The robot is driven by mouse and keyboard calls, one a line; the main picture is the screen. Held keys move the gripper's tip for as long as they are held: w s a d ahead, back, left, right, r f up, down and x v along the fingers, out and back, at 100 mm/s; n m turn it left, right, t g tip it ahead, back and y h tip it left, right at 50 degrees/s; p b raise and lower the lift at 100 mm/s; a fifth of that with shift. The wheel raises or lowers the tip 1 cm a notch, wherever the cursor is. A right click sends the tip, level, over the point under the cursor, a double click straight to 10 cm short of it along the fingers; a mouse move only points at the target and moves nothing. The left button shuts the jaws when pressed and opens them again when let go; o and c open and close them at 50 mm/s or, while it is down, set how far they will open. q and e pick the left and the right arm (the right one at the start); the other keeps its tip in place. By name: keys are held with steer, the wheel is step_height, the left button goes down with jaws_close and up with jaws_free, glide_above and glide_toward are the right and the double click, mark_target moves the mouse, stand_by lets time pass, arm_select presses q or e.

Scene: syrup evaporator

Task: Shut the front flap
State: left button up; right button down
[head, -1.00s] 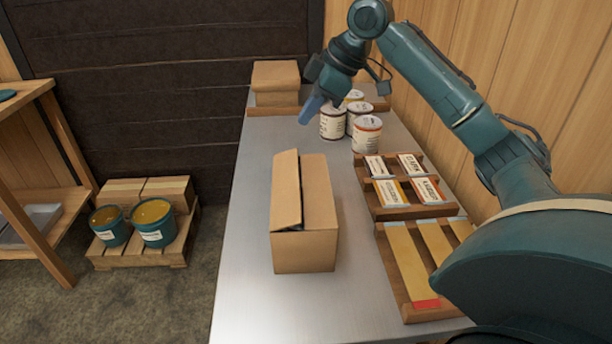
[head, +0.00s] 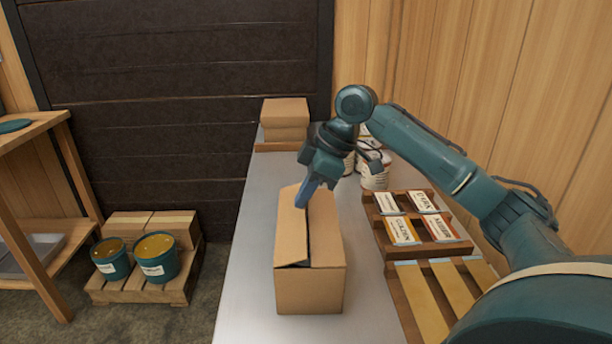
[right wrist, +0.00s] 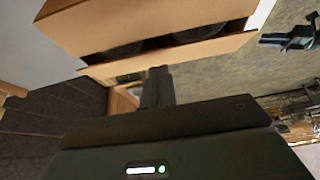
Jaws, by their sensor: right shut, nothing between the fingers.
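The cardboard box (head: 310,290) stands on the steel table. Its right top flap (head: 326,232) lies about flat. Its left top flap (head: 289,232) is partly raised, with a dark gap between the two. I cannot tell which flap counts as the front one. My right gripper (head: 303,198) is shut and empty, fingertips at the far end of the raised flap; contact is unclear. In the right wrist view its fingers (right wrist: 157,86) are together beside the box (right wrist: 180,48), whose gap shows dark round shapes inside. A dark gripper, apparently my left (right wrist: 288,40), shows there, too small to read.
Right of the box stand a wooden rack with labelled packets (head: 420,228) and a slatted wooden tray (head: 443,290). Cans (head: 375,176) stand behind, partly hidden by my arm. A closed carton (head: 285,112) is at the far end. The table left of the box (head: 250,250) is clear.

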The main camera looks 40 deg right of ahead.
mark_target(314, 220)
steer(key=shift+s+d+f, duration=0.1)
steer(key=shift+d+f, duration=0.05)
steer(key=shift+f, duration=0.45)
arm_select(q)
steer(key=shift+s, duration=0.15)
steer(key=shift+a+f, duration=0.1)
arm_select(e)
steer(key=shift+s+d+f+t+y+b, duration=0.2)
steer(key=shift+d+f+t+y+b, duration=0.15)
steer(key=shift+f+y+b, duration=0.3)
steer(key=b, duration=0.1)
steer(key=f+t+y+b, duration=0.1)
steer(key=b, duration=0.1)
steer(key=shift+s+d+f, duration=0.15)
steer(key=shift+d+f, duration=0.05)
steer(key=shift+f, duration=0.1)
steer(key=shift+t+y+b, duration=0.45)
steer(key=shift+y+b, duration=0.3)
steer(key=shift+b, duration=0.4)
steer(key=shift+d+r+t+y+b, duration=0.15)
steer(key=shift+t+y+b, duration=0.15)
steer(key=shift+b, duration=0.1)
arm_select(q)
steer(key=s+t, duration=0.1)
steer(key=a+r+t, duration=0.1)
steer(key=shift+s+a+r+t, duration=0.1)
steer(key=shift+s+a+t, duration=0.15)
steer(key=shift+s+t, duration=0.1)
arm_select(e)
steer(key=shift+r, duration=0.15)
